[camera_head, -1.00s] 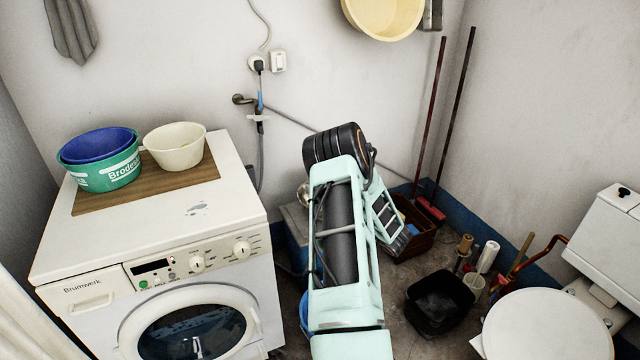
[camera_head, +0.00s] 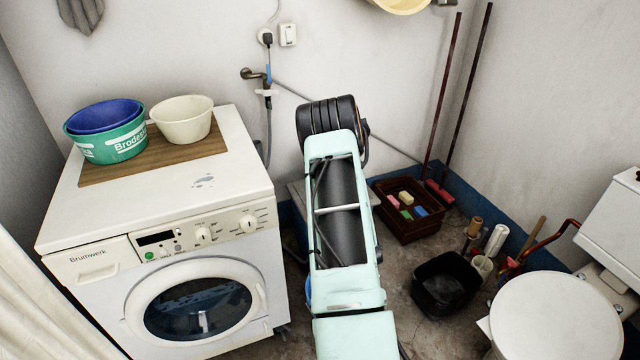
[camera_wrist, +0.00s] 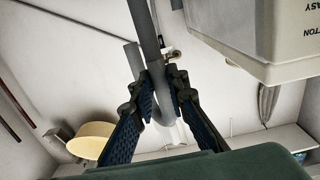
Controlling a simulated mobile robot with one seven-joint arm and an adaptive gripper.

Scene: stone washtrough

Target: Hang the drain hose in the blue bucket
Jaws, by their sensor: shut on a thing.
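The grey drain hose (camera_wrist: 149,40) shows in the wrist view, running up between my fingers, with a bent, hook-like part near them. My gripper (camera_wrist: 161,78) is shut on the hose, its blue-padded fingers on either side of it. In the head view my own arm hides the gripper and the held hose. A sliver of blue (camera_head: 308,291) shows low at the left edge of my arm, beside the washing machine; it may be the blue bucket, mostly hidden. No bucket is clear in the wrist view.
The washing machine (camera_head: 90,255) stands left, with a blue basin (camera_head: 103,115) inside a green basin (camera_head: 120,150) and a cream bowl (camera_head: 182,122) on top. A brown crate (camera_head: 408,232), a black bin (camera_head: 440,295) and a toilet (camera_head: 555,315) are right. Bare floor lies between arm and bin.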

